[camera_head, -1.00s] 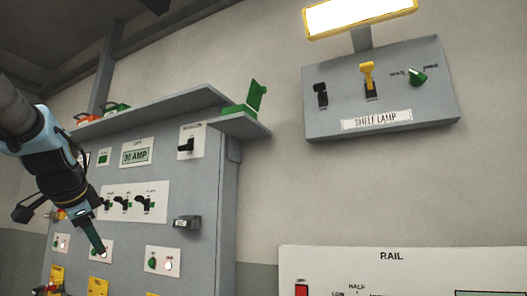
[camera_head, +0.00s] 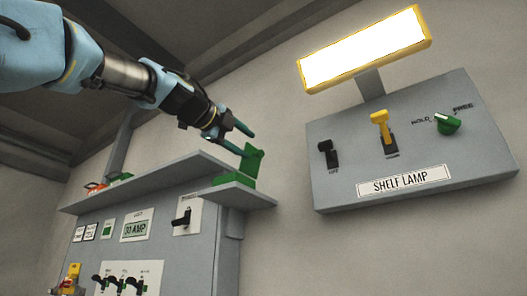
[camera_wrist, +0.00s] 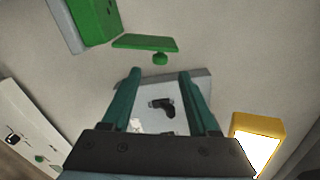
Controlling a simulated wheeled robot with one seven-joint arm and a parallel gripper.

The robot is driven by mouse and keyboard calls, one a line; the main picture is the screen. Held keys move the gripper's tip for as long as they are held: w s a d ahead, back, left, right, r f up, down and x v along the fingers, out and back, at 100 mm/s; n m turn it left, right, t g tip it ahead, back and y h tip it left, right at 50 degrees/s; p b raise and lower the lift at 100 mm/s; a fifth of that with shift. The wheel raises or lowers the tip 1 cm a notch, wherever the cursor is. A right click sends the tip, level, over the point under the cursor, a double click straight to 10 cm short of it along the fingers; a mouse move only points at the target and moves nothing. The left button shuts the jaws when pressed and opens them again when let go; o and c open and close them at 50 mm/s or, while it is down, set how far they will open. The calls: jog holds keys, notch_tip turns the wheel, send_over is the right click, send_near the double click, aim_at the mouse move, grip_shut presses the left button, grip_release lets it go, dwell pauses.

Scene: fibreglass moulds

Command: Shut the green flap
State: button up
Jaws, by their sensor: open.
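The green flap (camera_head: 252,160) stands raised at the right end of a small green box (camera_head: 232,181) on the cabinet's shelf. In the wrist view the flap (camera_wrist: 145,42) is a green plate with a round green knob below it. Part of the green box (camera_wrist: 97,20) shows at upper left there. My gripper (camera_head: 246,140) is open, its two dark green fingers apart and empty, close to the flap's top. In the wrist view the flap lies just beyond my fingertips (camera_wrist: 159,76), not between them. I cannot tell whether a finger touches it.
A grey shelf (camera_head: 150,180) tops the switch cabinet, with other green and orange items at its far left. The shelf lamp panel (camera_head: 405,150) with black, yellow and green controls hangs to the right, under a lit yellow-framed lamp (camera_head: 365,48). Bare wall lies between.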

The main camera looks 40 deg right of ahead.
aim_at(259, 151)
jog(key=p+x, duration=0.3)
jog(key=x, duration=0.3)
jog(key=shift+d+r, duration=0.1)
jog(key=shift+r, duration=0.05)
jog(key=shift+x, duration=0.8)
grip_shut()
jog(key=shift+w+f, duration=0.1)
jog(key=shift+f, duration=0.15)
